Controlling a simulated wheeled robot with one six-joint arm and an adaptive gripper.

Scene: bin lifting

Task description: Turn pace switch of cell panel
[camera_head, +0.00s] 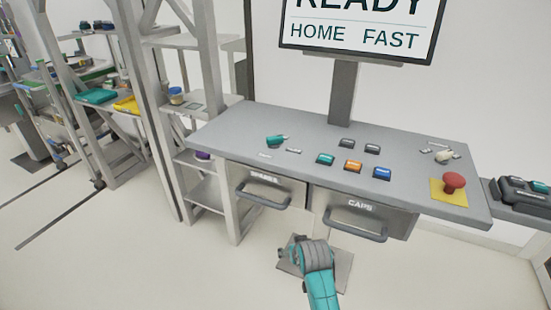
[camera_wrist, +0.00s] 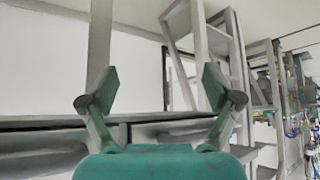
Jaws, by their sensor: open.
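The cell panel (camera_head: 315,135) is a grey sloped desk top with switches and buttons. A teal turn knob (camera_head: 276,141) sits at its left, with small pale labels near it. A beige knob (camera_head: 443,156) sits at the right with small marks around it. I cannot read which of the two is the pace switch. The screen (camera_head: 360,28) above shows "READY", "HOME" and "FAST". My gripper (camera_wrist: 158,88) is open and empty in the wrist view, facing the desk's front edge. In the head view my arm shows low in front of the desk, its fingers not clear.
Teal, orange and blue buttons (camera_head: 353,167) and two dark ones sit mid-panel. A red mushroom button (camera_head: 454,182) stands on a yellow plate at right. Two handled drawers (camera_head: 357,213) hang below. A grey post (camera_head: 343,92) holds the screen. Shelving (camera_head: 203,150) stands left.

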